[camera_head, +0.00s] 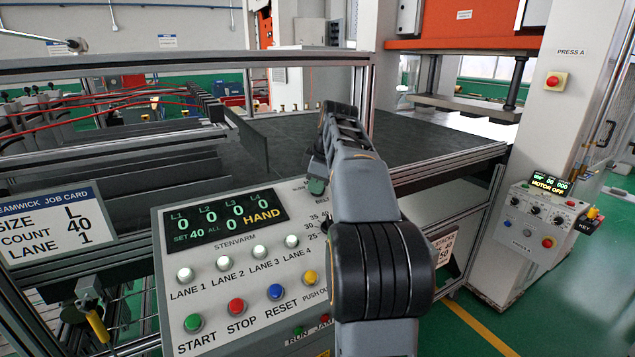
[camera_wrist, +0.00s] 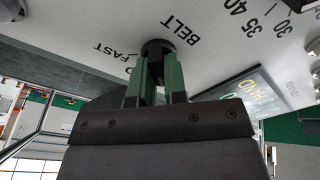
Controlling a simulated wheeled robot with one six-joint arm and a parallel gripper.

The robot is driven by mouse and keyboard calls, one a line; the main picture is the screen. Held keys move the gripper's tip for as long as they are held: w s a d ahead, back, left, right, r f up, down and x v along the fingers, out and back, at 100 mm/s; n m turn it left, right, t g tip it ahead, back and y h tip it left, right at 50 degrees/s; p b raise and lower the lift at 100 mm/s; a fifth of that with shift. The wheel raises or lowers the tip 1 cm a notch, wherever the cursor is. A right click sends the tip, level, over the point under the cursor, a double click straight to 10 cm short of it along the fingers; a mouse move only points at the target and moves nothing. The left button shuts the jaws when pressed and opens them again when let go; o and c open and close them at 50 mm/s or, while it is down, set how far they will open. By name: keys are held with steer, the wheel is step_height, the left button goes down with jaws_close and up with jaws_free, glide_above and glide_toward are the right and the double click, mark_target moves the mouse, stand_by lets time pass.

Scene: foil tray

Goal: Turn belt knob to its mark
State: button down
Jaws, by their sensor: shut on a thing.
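The belt knob (camera_wrist: 158,46) is a small dark round knob on the pale panel in the wrist view, between the upside-down words BELT and FAST. My gripper (camera_wrist: 157,72) has its two green fingers closed on it from either side, and they cover part of it. The knob's pointer and mark cannot be made out. In the head view my gripper (camera_head: 316,186) is at the panel's upper right edge, and my arm hides most of the knob area.
The Stenvarm panel (camera_head: 185,240) has lane buttons and a display (camera_head: 228,219) reading HAND. A second dial with numbers 25 to 40 lies close by, partly behind my arm. A dark conveyor table (camera_head: 420,146) stands behind. A motor box (camera_head: 536,228) is at right.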

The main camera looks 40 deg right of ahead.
steer(key=shift+n, duration=0.3)
steer(key=c, duration=1.2)
jaws_free()
steer(key=shift+o, duration=0.2)
steer(key=p+v, duration=0.2)
steer(key=v, duration=1.1)
steer(key=shift+r, duration=0.4)
steer(key=shift+s, duration=0.1)
